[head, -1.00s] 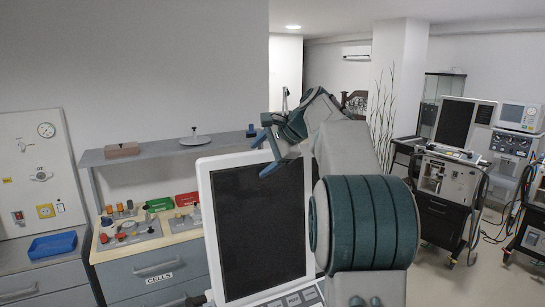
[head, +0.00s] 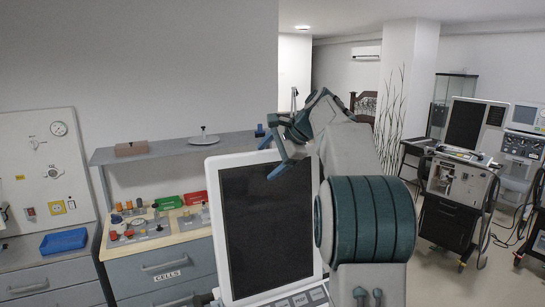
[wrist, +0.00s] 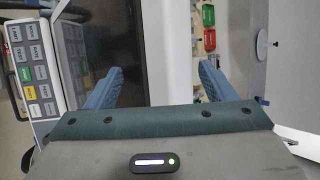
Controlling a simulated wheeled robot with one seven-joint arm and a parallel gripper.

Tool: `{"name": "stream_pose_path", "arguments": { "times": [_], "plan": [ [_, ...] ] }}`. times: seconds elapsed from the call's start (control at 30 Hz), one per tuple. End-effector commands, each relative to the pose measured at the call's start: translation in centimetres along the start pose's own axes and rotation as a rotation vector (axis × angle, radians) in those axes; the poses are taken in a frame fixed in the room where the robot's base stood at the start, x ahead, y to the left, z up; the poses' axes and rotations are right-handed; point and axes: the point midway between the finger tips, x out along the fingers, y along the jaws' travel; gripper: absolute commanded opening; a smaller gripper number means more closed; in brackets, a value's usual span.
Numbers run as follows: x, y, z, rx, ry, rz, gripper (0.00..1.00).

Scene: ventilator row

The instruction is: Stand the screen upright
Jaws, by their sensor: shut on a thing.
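The screen (head: 268,225) is a dark panel in a white frame, close in front of me in the head view. It looks near upright, with a slight tilt in the picture. Grey keys show under it. My gripper (head: 282,160) is at its upper right edge. In the wrist view the blue fingers of my gripper (wrist: 162,78) lie on either side of the screen's white frame (wrist: 169,50), shut on it. The dark panel (wrist: 113,40) and the button panel (wrist: 33,62) are on the left there. My arm hides the right side of the screen in the head view.
A bench (head: 160,267) with coloured parts stands behind on the left, under a grey shelf (head: 170,148). A blue tray (head: 63,240) lies at far left. Ventilator carts (head: 455,205) stand at the right, with clear floor (head: 425,285) before them.

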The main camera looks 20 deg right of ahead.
Motion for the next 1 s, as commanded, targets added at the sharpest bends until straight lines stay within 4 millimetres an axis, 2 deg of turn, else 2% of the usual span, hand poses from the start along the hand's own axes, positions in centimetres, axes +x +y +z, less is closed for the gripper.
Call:
{"name": "stream_pose_path", "arguments": {
  "times": [0.03, 0.17, 0.27, 0.5, 0.7, 0.83, 1.0],
  "plan": [
    [0.7, 0.5, -0.4, 0.007, -0.002, 0.013, 0.65],
    [-0.1, 0.4, -0.5, 0.007, 0.000, 0.009, 0.65],
    [-1.8, 0.5, -0.6, 0.007, 0.004, 0.005, 0.65],
    [-7.9, 0.3, -0.3, 0.004, 0.007, -0.003, 0.65],
    [-11.9, 0.3, 0.2, -0.001, 0.002, -0.004, 0.65],
    [-13.6, 0.3, 0.2, -0.001, 0.001, -0.004, 0.65],
    [-14.4, 0.4, 0.3, -0.002, 0.000, -0.004, 0.65]
  ]
}}
